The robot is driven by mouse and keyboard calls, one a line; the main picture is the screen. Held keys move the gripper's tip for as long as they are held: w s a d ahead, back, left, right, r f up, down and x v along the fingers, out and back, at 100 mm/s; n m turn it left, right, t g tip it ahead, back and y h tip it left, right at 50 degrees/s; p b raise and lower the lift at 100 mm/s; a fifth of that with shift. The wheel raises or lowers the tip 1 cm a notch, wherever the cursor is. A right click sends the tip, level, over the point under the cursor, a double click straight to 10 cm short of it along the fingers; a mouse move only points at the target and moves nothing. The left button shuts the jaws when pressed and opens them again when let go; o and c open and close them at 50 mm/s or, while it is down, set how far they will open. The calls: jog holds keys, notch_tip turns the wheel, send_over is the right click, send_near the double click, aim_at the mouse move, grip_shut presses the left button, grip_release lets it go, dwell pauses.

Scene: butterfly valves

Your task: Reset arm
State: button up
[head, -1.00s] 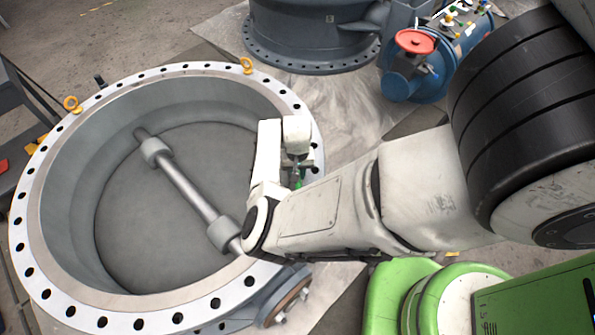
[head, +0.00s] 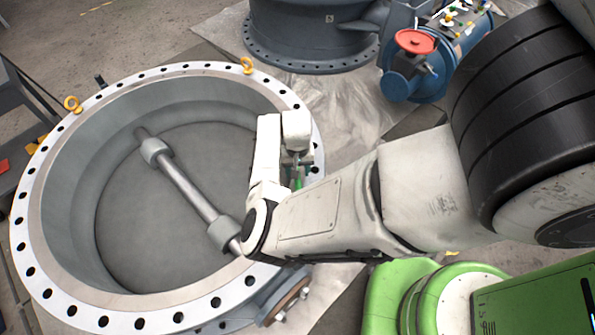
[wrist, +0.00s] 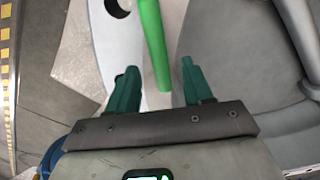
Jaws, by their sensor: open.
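My arm reaches in from the right over the near right rim of the large grey butterfly valve (head: 150,92) in the head view. My gripper (wrist: 158,72) shows in the wrist view with its two dark green fingers apart. A bright green rod (wrist: 152,40) appears between the fingers. I cannot tell whether it touches either finger, and no finger is closed on it. In the head view the gripper is mostly hidden behind my wrist links, with a little green showing near the flange.
The valve's shaft (head: 188,188) crosses its open bore. Yellow lifting eyes (head: 246,65) stand on its flange. A second dark valve body (head: 310,35) and a blue actuator with a red handwheel (head: 415,41) stand behind. Bare floor shows at the upper left.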

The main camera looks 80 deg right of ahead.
notch_tip(320, 180, up, 9)
jog(key=p, duration=0.1)
dwell(0.3)
jog(key=w+d+r+n+h, duration=0.1)
jog(key=d+r+n+h, duration=0.3)
jog(key=r, duration=0.6)
jog(key=s+a+f+n+y, duration=0.1)
jog(key=a+n, duration=0.2)
jog(key=a, duration=0.6)
jog(key=s+a+f+n+y, duration=0.1)
jog(key=s+a+f+n, duration=0.1)
jog(key=a, duration=0.8)
jog(key=s+a+f+n+t+y, duration=0.1)
jog(key=a+n, duration=0.3)
jog(key=a, duration=0.5)
jog(key=shift+s+a+f+n+y, duration=0.15)
jog(key=shift+a+n+y, duration=0.25)
